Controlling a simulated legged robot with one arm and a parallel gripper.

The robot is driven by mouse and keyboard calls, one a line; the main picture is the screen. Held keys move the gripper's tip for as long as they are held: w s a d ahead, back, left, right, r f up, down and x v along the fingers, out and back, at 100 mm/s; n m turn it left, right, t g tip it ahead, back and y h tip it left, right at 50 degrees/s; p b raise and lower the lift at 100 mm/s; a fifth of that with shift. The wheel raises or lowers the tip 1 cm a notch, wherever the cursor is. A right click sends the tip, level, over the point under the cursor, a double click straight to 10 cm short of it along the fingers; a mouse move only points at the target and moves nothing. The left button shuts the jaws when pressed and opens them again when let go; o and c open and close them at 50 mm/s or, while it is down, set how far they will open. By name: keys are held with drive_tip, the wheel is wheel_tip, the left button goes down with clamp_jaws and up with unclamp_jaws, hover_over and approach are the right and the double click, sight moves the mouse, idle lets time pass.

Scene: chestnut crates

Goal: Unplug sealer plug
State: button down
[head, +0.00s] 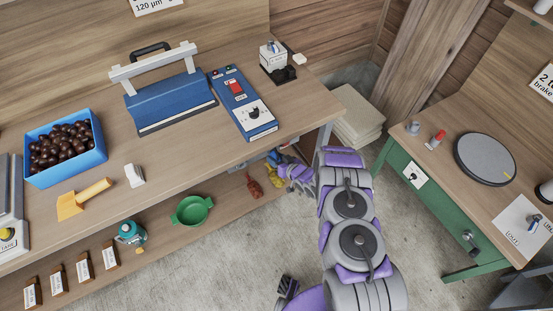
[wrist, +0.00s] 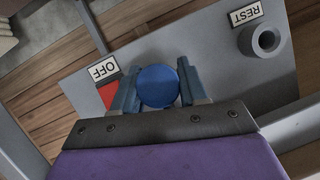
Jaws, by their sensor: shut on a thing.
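The blue round plug (wrist: 158,86) sits between the two fingers of my gripper (wrist: 158,92) in the wrist view, in front of a grey panel (wrist: 205,50). My gripper is shut on it. Whether the plug is still in a socket is hidden behind its blue head. An OFF label (wrist: 104,68) and a red patch (wrist: 108,94) are left of it. A REST label (wrist: 245,14) and a grey round holder (wrist: 264,39) are at the panel's upper right. In the head view my gripper (head: 279,164) reaches below the bench's front edge. The blue sealer (head: 171,101) stands on the bench.
A blue control box (head: 243,103) lies on the bench (head: 180,165), beside the sealer. A blue crate of chestnuts (head: 96,162) is at the left. A green bowl (head: 193,211) is on the lower shelf. A green cabinet (head: 425,190) stands right of my arm, with open floor between.

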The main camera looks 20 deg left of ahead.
drive_tip(key=shift+s+d+p, duration=0.4)
idle(0.4)
drive_tip(key=c, duration=1.2)
unclamp_jaws()
clamp_jaws()
drive_tip(key=shift+d, duration=0.15)
drive_tip(key=shift+s+d+p, duration=1.05)
drive_tip(key=shift+d, duration=0.1)
